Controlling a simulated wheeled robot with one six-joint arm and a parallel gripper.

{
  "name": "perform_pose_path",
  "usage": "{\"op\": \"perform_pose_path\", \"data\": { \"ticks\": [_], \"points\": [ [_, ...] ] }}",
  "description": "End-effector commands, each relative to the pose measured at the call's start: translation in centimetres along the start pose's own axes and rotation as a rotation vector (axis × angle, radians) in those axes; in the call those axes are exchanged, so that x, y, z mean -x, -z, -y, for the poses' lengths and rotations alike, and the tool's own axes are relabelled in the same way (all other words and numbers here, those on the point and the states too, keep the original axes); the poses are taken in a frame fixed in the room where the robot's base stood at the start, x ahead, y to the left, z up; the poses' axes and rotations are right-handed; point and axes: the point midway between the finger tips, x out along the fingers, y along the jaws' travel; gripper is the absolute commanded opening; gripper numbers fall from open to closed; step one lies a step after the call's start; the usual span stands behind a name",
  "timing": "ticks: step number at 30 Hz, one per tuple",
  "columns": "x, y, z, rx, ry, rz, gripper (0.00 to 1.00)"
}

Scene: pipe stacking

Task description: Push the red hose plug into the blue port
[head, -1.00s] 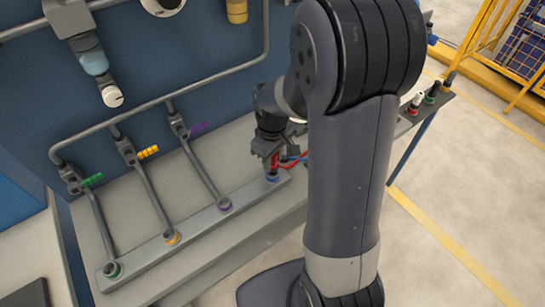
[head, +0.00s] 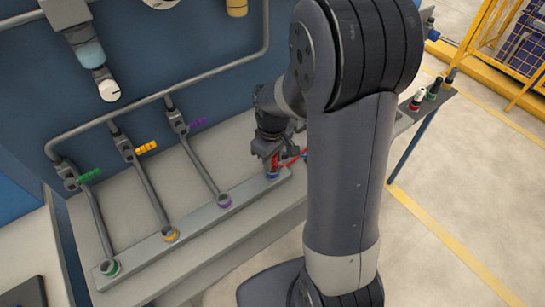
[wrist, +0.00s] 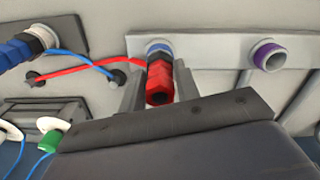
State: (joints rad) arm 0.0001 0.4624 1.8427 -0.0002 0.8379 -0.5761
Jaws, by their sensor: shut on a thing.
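My gripper (head: 272,153) is shut on the red hose plug (head: 275,160), with one finger on each side of it. The blue port (head: 272,176) is at the right end of the grey rail, directly below the plug in the head view. In the wrist view the blue port ring (wrist: 158,48) shows right at the plug's far end, in line with it. How deep the plug sits is hidden.
Purple (head: 224,201), orange (head: 170,234) and green (head: 111,268) ports line the grey rail (head: 140,254) to the left. A red hose (wrist: 80,68) and a blue hose (wrist: 85,60) run left of the plug. Several plugs stand on a side shelf (head: 440,96).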

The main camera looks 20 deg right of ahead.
Motion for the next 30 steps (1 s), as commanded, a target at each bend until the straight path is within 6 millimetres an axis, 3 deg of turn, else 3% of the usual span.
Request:
{"op": "perform_pose_path", "data": {
  "ticks": [1, 2, 10, 20, 23, 30],
  "points": [
    [0.1, 0.0, 0.0, 0.000, -0.001, -0.001, 0.00],
    [0.1, 0.0, 0.0, 0.000, -0.001, -0.001, 0.32],
    [0.1, 0.0, 0.0, 0.000, -0.001, -0.001, 0.54],
    [0.5, 0.1, 0.0, 0.000, -0.002, -0.003, 0.56],
    [1.7, 0.1, -0.1, 0.000, -0.003, -0.005, 0.56],
    [6.5, 0.1, -0.1, 0.000, -0.004, -0.006, 0.56]
  ]
}}
